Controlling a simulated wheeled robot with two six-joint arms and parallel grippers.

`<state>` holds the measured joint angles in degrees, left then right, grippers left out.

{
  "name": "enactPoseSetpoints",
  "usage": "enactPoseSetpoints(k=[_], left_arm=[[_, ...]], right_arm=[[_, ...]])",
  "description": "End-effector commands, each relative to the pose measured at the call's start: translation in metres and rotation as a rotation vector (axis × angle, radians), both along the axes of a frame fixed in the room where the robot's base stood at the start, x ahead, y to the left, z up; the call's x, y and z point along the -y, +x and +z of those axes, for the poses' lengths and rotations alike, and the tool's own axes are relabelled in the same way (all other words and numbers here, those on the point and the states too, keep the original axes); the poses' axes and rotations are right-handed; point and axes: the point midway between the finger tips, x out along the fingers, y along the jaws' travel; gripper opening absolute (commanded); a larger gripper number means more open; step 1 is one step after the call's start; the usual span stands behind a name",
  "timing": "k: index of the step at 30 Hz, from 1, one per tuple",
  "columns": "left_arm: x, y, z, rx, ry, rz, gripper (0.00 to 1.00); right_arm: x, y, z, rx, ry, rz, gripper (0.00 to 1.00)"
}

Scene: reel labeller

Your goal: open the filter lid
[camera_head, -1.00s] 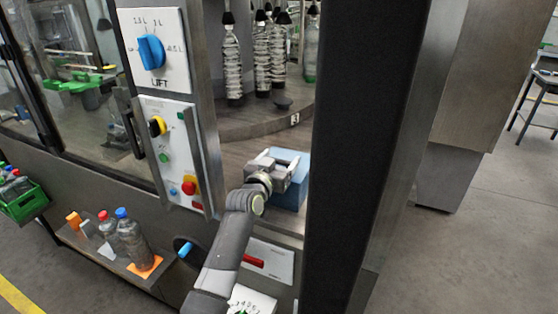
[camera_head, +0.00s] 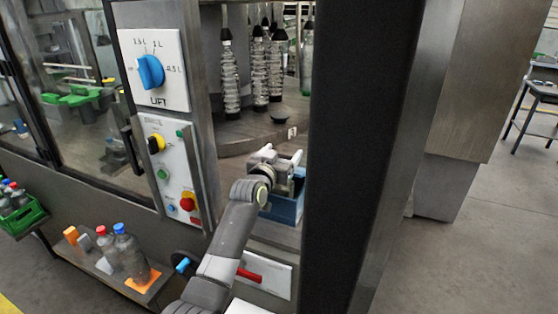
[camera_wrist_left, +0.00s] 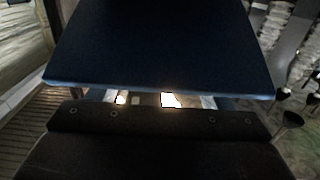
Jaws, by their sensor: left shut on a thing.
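The blue filter box (camera_head: 287,211) stands on the machine's deck, just right of the control panel. My left gripper (camera_head: 288,163) is at the top of the box and is shut on its lid. In the left wrist view the lid (camera_wrist_left: 150,45) is a broad dark blue panel directly ahead of the gripper, with bright gaps along its near edge. The box's upper part is partly hidden by my gripper, so the lid's exact angle is hard to tell. My right gripper is not in view.
A dark post (camera_head: 362,150) stands close to the right of the box. Left of it are the control panel (camera_head: 172,172) and the lift dial (camera_head: 151,71). Bottles (camera_head: 129,250) stand on a low shelf. A red handle (camera_head: 249,275) sits below the box.

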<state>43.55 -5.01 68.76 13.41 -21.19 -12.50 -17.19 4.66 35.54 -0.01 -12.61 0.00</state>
Motion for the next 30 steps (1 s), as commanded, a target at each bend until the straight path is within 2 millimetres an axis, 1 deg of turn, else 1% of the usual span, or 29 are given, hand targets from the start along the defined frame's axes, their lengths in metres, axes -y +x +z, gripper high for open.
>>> enactPoseSetpoints(k=[1,6,9,24,25,29,30], left_arm=[[0.001,0.003,0.014,-0.002,0.004,0.0,0.32],[0.003,0.009,0.017,-0.068,0.025,0.0,0.32],[0.004,0.011,0.016,-0.09,0.03,0.0,0.32],[0.004,0.012,0.013,-0.112,0.036,0.0,0.32],[0.004,0.012,0.013,-0.112,0.036,0.0,0.75],[0.004,0.012,0.012,-0.114,0.037,0.0,0.92],[0.004,0.012,0.011,-0.114,0.037,0.0,0.95]], right_arm=[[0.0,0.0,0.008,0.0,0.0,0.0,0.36],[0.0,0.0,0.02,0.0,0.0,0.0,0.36],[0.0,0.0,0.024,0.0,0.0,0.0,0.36],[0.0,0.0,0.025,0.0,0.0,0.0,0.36],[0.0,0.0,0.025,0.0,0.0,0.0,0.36],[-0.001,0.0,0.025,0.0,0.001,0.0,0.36],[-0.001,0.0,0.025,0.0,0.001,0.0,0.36]])
